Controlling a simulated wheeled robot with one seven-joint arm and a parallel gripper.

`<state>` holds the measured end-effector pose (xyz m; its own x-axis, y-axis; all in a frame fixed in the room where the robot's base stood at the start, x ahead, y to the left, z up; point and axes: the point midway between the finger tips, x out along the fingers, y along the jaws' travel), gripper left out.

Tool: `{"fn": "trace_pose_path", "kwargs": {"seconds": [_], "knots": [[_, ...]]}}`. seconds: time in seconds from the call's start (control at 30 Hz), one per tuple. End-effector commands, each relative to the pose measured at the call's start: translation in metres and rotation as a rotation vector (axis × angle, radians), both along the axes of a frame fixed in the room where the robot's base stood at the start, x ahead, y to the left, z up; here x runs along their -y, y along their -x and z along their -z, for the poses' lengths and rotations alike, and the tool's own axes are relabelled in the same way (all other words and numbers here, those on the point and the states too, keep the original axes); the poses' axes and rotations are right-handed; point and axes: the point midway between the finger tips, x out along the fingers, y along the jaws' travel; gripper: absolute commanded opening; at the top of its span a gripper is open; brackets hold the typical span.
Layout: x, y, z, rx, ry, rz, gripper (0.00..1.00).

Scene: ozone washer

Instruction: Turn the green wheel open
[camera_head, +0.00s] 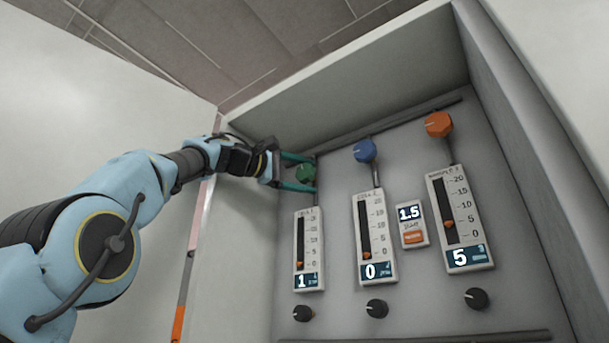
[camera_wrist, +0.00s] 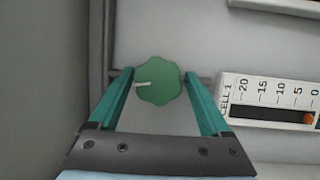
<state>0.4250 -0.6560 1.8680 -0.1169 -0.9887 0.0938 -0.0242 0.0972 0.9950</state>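The green wheel (camera_head: 306,174) is a small scalloped knob at the upper left of the panel, above the leftmost gauge. In the wrist view the green wheel (camera_wrist: 158,81) shows a white mark pointing left and slightly down. My gripper (camera_head: 303,173) reaches in from the left, with one teal finger above the wheel and one below it. In the wrist view my gripper (camera_wrist: 157,76) has its fingers spread, one on each side of the wheel. Gaps show between the fingers and the wheel, so it holds nothing. How deep the fingertips reach is hard to tell.
The left gauge (camera_head: 308,250) reads 1, the middle gauge (camera_head: 375,238) 0 and the right gauge (camera_head: 459,219) 5. A blue knob (camera_head: 365,151) and an orange knob (camera_head: 439,124) sit to the right. A recess wall (camera_head: 247,225) stands close left of the wheel.

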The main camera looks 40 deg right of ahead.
Motion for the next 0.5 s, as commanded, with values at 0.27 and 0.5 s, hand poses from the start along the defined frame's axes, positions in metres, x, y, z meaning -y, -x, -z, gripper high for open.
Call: {"fn": "trace_pose_path", "kwargs": {"seconds": [0.27, 0.5], "knots": [[-0.0003, 0.0001, -0.0009, 0.0, 0.002, -0.001, 0.96], [-0.0004, 0.0001, -0.0011, -0.001, 0.003, -0.001, 0.96]]}}
